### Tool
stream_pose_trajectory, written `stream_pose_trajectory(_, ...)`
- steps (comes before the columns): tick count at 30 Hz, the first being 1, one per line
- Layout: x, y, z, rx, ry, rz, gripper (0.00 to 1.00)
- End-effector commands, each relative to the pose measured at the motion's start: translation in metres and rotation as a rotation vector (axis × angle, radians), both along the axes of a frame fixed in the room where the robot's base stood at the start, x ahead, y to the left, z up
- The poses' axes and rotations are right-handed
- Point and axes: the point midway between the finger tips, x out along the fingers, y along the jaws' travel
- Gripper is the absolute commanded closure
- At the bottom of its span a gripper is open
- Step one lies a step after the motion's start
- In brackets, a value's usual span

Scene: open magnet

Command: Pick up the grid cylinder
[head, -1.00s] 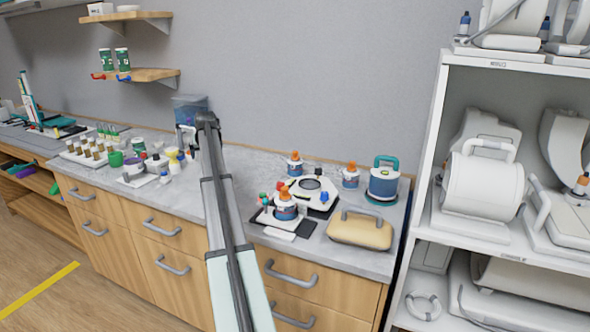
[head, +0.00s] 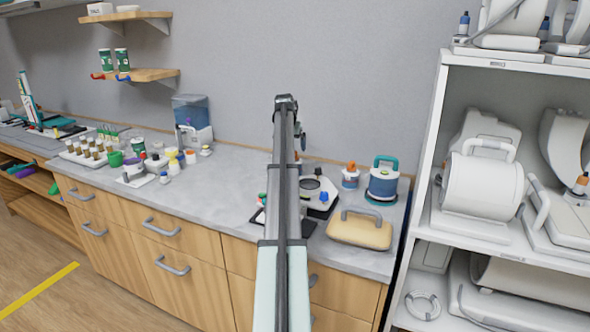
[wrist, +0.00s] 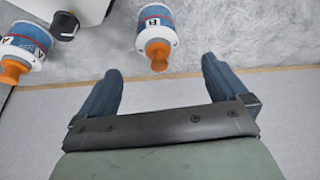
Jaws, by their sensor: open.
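Small blue-and-white cylinders with orange tops stand on the counter. One cylinder (wrist: 157,30) is at the top middle of the wrist view, with a small dark mark on its white label; I cannot read for certain whether it is a grid. Another cylinder (wrist: 24,45) with letter-like marks is at the upper left; a cylinder of this kind shows in the head view (head: 350,177). My gripper (wrist: 160,72) is open and empty, its fingertips just short of the middle cylinder and apart from it in the picture. In the head view my arm hides much of this area.
A white device (head: 318,194) stands beside the cylinders. A larger blue canister (head: 383,183) with a teal handle and a tan handled block (head: 360,230) are to the right. A white shelf (head: 425,200) rises at the far right.

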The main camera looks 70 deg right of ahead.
Motion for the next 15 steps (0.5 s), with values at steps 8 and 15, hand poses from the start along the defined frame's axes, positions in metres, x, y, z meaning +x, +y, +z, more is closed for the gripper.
stream_pose_trajectory(8,0.002,-0.018,-0.044,0.001,0.001,0.001,0.00)
stream_pose_trajectory(15,0.003,-0.024,-0.059,0.000,-0.001,0.001,0.00)
